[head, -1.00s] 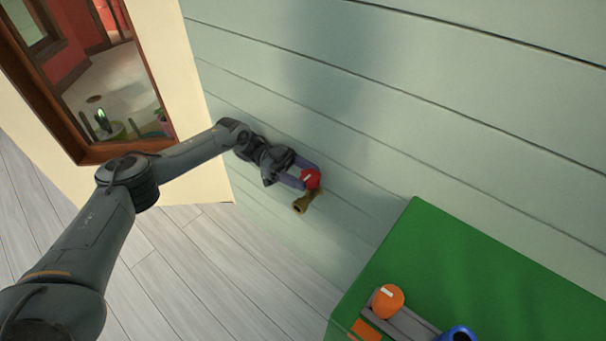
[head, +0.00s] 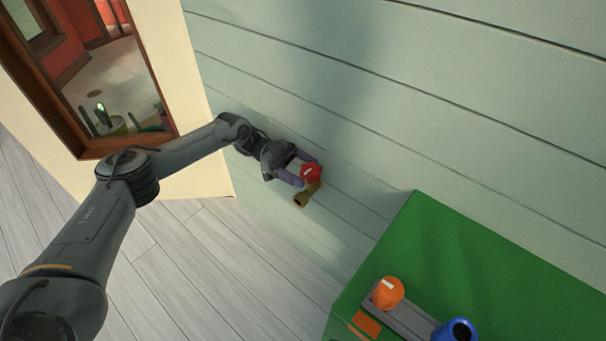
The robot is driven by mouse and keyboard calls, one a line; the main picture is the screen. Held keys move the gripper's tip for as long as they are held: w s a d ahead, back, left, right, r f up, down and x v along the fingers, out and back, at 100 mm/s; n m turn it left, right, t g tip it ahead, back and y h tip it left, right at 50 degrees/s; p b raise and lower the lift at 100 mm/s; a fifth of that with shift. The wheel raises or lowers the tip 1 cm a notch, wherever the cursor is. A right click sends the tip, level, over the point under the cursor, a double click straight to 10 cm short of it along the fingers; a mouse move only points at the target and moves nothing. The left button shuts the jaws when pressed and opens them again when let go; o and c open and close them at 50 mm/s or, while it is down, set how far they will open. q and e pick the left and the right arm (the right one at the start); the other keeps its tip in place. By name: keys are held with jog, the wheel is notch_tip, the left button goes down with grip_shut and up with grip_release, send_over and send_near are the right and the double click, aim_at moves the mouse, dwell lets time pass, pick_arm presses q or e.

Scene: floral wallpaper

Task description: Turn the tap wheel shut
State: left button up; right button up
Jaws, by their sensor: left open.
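The red tap wheel (head: 312,173) has a pale mark on its face and sits on a brass tap (head: 303,198) that comes out of the wall. The spout points down and to the left. My left gripper (head: 305,172) is at the wheel, with its purple fingers open on either side of it. I cannot tell whether the fingers touch the wheel. My right gripper is not in view.
The pale green plank wall (head: 420,110) runs behind the tap. A green box (head: 440,240) at the lower right carries a grey strip with an orange knob (head: 388,293) and a blue ring-shaped part (head: 459,331). The plank floor (head: 190,260) below is clear.

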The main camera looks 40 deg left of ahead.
pick_arm(q)
jog(key=shift+n+t, duration=0.4)
jog(key=shift+s+t+p, duration=0.1)
jog(key=shift+t+p, duration=0.25)
jog(key=shift+t, duration=0.15)
